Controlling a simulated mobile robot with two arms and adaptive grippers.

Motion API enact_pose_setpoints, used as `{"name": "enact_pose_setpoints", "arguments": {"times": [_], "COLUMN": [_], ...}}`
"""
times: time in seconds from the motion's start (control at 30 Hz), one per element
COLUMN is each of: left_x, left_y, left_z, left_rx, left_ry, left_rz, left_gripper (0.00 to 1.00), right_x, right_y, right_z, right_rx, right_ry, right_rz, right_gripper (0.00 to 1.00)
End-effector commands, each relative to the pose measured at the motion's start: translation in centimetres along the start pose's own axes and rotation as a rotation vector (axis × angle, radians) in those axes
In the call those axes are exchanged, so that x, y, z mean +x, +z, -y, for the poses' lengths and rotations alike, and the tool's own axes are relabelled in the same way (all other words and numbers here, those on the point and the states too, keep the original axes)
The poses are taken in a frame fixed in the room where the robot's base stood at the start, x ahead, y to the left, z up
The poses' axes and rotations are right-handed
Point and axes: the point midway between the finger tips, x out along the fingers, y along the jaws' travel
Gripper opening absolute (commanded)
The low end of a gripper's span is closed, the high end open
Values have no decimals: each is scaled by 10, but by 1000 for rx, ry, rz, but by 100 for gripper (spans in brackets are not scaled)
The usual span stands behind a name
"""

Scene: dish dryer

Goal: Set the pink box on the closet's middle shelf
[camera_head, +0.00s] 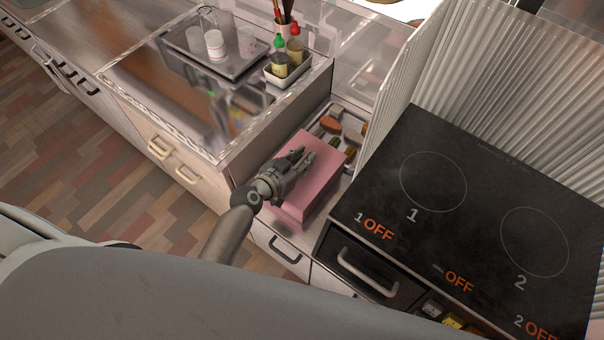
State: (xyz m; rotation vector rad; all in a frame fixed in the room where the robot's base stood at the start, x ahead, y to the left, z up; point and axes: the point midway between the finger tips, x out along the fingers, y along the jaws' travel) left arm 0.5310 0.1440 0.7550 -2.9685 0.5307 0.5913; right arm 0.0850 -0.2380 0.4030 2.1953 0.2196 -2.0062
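The pink box (318,179) sits in the gap between the raised counter and the stove, at the front of a low surface. My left gripper (303,157) reaches in from the lower left and lies over the top of the box, covering part of it. Its two fingers show close to each other over the pink surface. I cannot tell whether they touch or hold the box. My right gripper is not in view. The closet and its middle shelf are not in view.
A black stove (480,200) with a corrugated metal guard (520,90) stands close on the right. Several small items (331,124) lie behind the box. A tray with cups (200,66) and a bottle caddy (291,75) stand on the left counter.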

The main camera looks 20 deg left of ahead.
Motion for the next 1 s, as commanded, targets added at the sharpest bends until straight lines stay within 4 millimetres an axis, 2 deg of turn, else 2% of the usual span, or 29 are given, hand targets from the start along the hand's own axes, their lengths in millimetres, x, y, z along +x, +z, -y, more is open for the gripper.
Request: {"name": "enact_pose_setpoints", "arguments": {"times": [0.03, 0.13, 0.77, 0.87, 1.0], "left_x": [0, 0, 0, -2, -10], "left_y": [0, 0, -2, -8, -28], "left_z": [0, 0, 1, 0, 0], "left_rx": [0, 0, 1, 1, 1], "left_ry": [0, 0, -2, -1, -2], "left_rz": [0, 0, -4, -5, -8], "left_gripper": [12, 0, 0, 0, 0], "right_x": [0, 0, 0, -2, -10], "right_y": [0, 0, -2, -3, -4], "right_z": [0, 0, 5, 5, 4], "right_rx": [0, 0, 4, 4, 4], "right_ry": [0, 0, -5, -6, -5], "right_rz": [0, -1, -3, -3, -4], "right_gripper": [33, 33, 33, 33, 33]}}
